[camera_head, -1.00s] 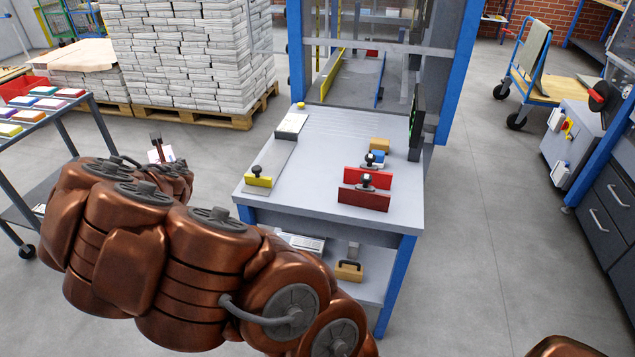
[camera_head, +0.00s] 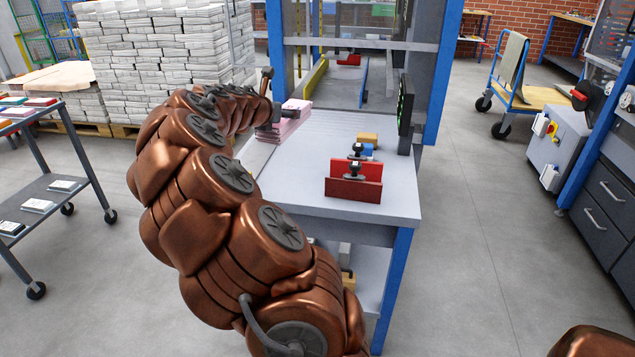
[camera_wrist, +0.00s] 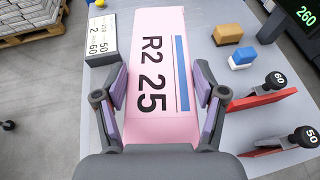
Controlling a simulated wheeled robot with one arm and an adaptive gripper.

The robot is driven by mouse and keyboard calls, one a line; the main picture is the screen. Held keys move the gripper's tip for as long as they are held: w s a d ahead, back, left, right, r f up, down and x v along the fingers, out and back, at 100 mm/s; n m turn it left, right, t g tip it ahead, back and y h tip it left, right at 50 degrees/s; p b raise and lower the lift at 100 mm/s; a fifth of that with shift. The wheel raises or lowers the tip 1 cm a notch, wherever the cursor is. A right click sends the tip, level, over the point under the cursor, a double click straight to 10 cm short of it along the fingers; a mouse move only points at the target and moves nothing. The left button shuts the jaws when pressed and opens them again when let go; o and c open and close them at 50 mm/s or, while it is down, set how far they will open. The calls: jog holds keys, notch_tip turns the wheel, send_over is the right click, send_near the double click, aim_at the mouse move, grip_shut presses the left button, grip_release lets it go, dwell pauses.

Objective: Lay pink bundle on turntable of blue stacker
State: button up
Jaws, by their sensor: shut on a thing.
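The pink bundle (camera_wrist: 160,60) is a long flat slab marked "R2 25" with a blue stripe. My gripper (camera_wrist: 160,88) is shut across its near end, one finger on each long side. In the head view the bundle (camera_head: 290,118) shows beside my gripper (camera_head: 276,112), over the left rear part of the grey worktop; whether it touches the top is unclear. The blue stacker (camera_head: 438,80) has blue posts behind the worktop. Inside it a grey bed (camera_head: 340,92) lies between yellow and blue guide plates; I cannot tell if this is the turntable.
Red blocks with black knobs (camera_head: 354,188), a tan block (camera_head: 367,138) and a blue block (camera_head: 366,150) stand on the worktop's right. A screen reading 260 (camera_wrist: 304,15) stands at its right edge. A grey crossbar (camera_head: 360,44) spans the stacker front.

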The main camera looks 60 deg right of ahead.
jog(key=s+d+f+m+g+b, duration=0.3)
jog(key=s+d+b, duration=0.1)
jog(key=s+b, duration=0.25)
jog(key=b, duration=0.1)
send_over(314, 172)
notch_tip(314, 172, down, 6)
jog(key=r, duration=0.1)
jog(key=shift+w+f+b, duration=0.15)
jog(key=shift+f+b, duration=0.7)
jog(key=shift+f, duration=1.85)
jog(key=o, duration=1.5)
jog(key=shift+f, duration=0.1)
